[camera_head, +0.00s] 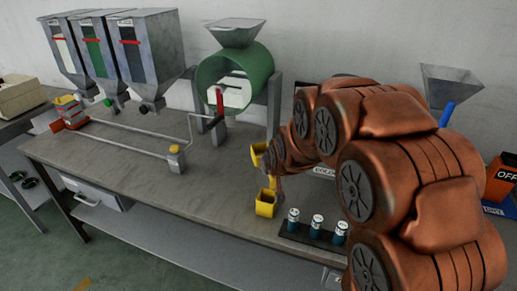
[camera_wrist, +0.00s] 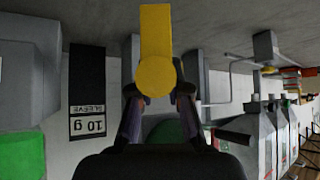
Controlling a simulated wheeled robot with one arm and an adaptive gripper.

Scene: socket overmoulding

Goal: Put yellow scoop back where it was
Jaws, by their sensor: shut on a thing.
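The yellow scoop (camera_wrist: 155,35) is between the fingertips of my gripper (camera_wrist: 158,97), which is shut on it. In the wrist view it shows as a round yellow end with a flat yellow strip running to the top edge. In the head view a yellow cup (camera_head: 265,204) is just below the end of my arm, near the table's front. Another yellow piece (camera_head: 258,154) shows beside the arm's end, partly hidden by it. I cannot tell whether these two yellow pieces are joined. My fingers are not clear in the head view.
A dark rack (camera_head: 300,232) with three blue-and-white cylinders is right of the yellow cup. A green drum (camera_head: 258,72) with a hopper stands behind. Three grey hoppers (camera_head: 108,45) stand at back left. A black sleeve label (camera_wrist: 87,90) shows in the wrist view. The front-left tabletop is mostly clear.

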